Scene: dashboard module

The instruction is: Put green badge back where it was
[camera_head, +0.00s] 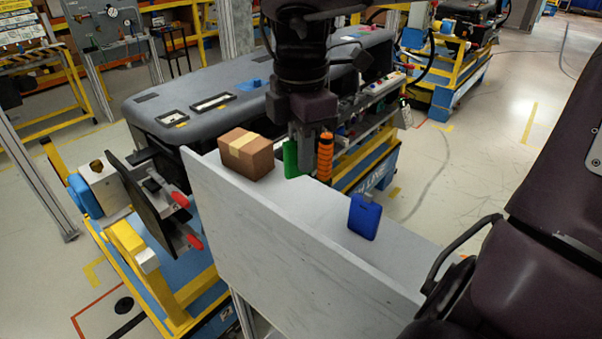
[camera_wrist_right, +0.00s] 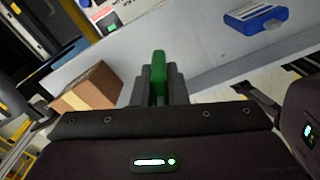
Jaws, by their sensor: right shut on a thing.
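The green badge (camera_head: 290,159) is between the fingers of my right gripper (camera_head: 303,160), which is shut on it. In the right wrist view the green badge (camera_wrist_right: 158,72) stands upright between the two grey fingers (camera_wrist_right: 158,88), partly hidden by them. It is over the light grey shelf (camera_head: 325,210); I cannot tell if its lower edge touches the surface. A blue badge (camera_head: 364,216) is on the shelf to the right, apart from the gripper, and also shows in the right wrist view (camera_wrist_right: 256,18). My left gripper is not in view.
A cardboard box (camera_head: 247,154) stands on the shelf just left of the green badge. An orange ridged handle (camera_head: 325,157) is close to the gripper's right side. A dark dashboard module (camera_head: 230,90) lies behind. The shelf between the handle and the blue badge is clear.

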